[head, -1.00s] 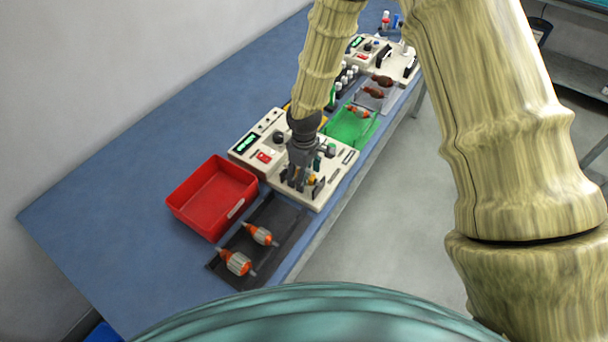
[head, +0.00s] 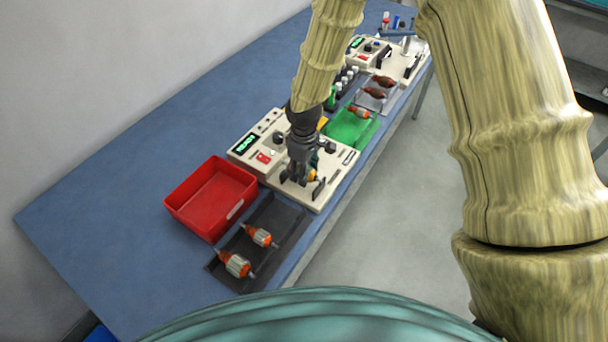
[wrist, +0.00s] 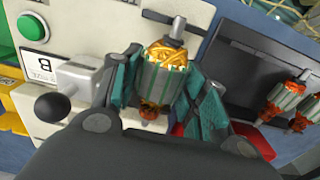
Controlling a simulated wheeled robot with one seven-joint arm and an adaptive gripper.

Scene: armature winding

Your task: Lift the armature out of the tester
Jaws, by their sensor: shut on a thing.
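The armature (wrist: 163,75) has a striped silver core with orange copper windings at its ends. In the wrist view it sits between the two finger pads of my gripper (wrist: 160,88), which is shut on it. Its shaft points to the top of that view. The tester (head: 262,148) is a cream box with a green display and a red switch. I cannot tell whether the shaft is clear of the tester's supports.
A red bin (head: 212,196) stands left of the tester. A dark tray (head: 280,222) in front holds two orange armatures. A green mat (head: 352,130) with one armature lies beyond the tester, then a tray with two dark red ones. A black ball-ended lever (wrist: 52,107) is close by my gripper.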

